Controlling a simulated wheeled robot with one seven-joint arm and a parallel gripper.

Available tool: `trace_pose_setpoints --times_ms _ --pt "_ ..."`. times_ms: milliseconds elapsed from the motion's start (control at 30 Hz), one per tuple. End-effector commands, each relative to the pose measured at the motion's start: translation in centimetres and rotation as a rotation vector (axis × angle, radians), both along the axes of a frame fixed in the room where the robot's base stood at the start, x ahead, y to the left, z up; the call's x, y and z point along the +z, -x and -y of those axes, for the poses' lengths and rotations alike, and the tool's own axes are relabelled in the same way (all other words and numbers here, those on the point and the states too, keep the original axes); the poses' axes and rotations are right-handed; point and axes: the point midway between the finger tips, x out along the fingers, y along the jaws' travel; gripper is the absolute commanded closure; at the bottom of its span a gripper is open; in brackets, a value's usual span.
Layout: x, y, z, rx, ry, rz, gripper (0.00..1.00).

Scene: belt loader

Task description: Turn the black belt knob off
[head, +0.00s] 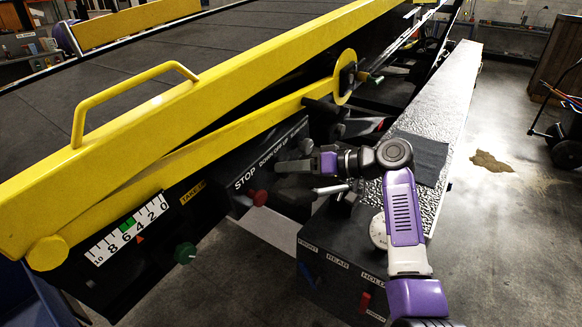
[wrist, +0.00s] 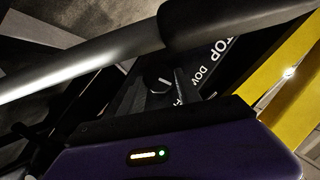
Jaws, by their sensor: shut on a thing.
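The control panel (head: 262,152) with "STOP" and "DOWN" lettering sits below the yellow rail. My gripper (head: 293,166) reaches to it from the right, low over its front. The black belt knob (wrist: 160,83), a small round knob with a pale pointer line, shows on the panel in the wrist view, just beyond the dark edge of my gripper body. My gripper is shut on the knob, though the fingertips and the contact are hard to make out. In the head view my gripper hides the knob.
A silver lever (head: 331,189) stands close beside my gripper; a metal rod with a black grip (wrist: 205,22) crosses the wrist view. A red knob (head: 259,197) is left of it. A box with blue and red switches (head: 335,262) stands below. A yellow rail (head: 200,105) runs above.

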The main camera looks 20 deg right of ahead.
Motion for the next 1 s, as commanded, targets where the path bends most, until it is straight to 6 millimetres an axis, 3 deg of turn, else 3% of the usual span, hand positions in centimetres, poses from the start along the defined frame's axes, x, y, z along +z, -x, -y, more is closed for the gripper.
trace_pose_setpoints --times_ms 367,900,933,1000 --pt "-0.17 -0.06 0.17 0.0 -0.136 -0.1 1.0" --pt "-0.24 -0.07 0.2 -0.001 -0.156 -0.116 1.0" --pt "-0.24 -0.07 0.2 -0.001 -0.156 -0.116 0.56" --pt "-0.22 -0.07 0.19 -0.001 -0.157 -0.115 0.43"
